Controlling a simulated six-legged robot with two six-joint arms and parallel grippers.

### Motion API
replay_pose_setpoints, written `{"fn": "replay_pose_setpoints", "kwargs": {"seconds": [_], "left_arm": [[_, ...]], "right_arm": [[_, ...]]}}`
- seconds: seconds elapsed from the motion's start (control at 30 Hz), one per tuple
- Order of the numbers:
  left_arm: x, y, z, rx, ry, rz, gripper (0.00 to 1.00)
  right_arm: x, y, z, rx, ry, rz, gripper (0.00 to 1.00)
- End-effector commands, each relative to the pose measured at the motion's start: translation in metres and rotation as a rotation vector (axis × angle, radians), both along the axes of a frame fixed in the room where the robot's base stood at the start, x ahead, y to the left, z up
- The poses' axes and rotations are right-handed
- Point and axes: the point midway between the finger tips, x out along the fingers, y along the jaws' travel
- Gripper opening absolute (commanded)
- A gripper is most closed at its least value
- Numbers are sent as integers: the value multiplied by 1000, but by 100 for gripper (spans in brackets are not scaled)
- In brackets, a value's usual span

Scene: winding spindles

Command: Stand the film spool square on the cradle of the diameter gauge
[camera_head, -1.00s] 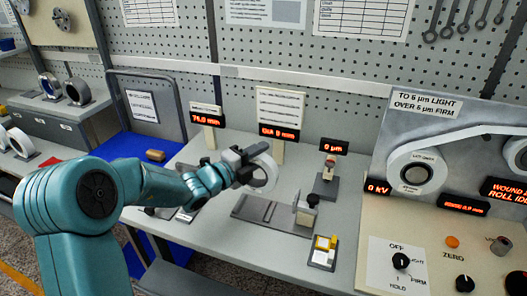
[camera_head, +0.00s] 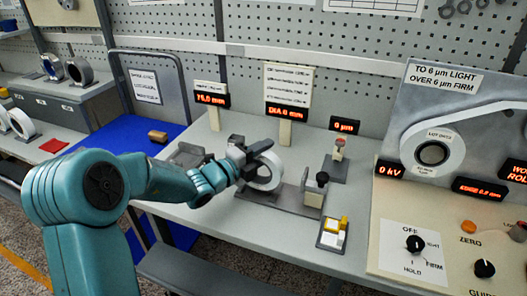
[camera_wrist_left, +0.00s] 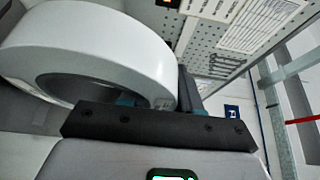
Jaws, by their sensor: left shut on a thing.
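The film spool (camera_head: 277,174) is a white ring held on edge. My left gripper (camera_head: 256,157) is shut on its upper left side. The spool also fills the upper left of the left wrist view (camera_wrist_left: 120,45), beside a dark finger (camera_wrist_left: 150,128). The diameter gauge's grey cradle plate (camera_head: 283,207) lies on the bench under the spool, with an upright block (camera_head: 313,196) and black knob at its right end. The spool's lower edge is at or just above the plate's left part; I cannot tell whether they touch. The gauge display (camera_head: 285,110) reads DIA 0 mm. My right gripper is not in view.
A small gauge (camera_head: 337,160) reading 0 µm stands behind the cradle. A grey fixture (camera_head: 187,155) is to the left, behind my arm. A control panel (camera_head: 430,235) takes up the right side.

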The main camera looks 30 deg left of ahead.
Motion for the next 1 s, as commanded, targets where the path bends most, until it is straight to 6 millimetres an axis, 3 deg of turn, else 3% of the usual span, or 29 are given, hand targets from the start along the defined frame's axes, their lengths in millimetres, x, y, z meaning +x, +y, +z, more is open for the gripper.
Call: {"fn": "replay_pose_setpoints", "kwargs": {"seconds": [0.87,0.9,0.97,1.0], "left_arm": [[1,0,-12,0,-1,0,0],[1,0,-11,0,-2,0,46],[1,0,-11,0,-1,0,62],[1,0,-11,0,-1,0,62]], "right_arm": [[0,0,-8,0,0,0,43],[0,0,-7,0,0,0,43],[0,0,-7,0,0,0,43],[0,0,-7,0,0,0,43]]}}
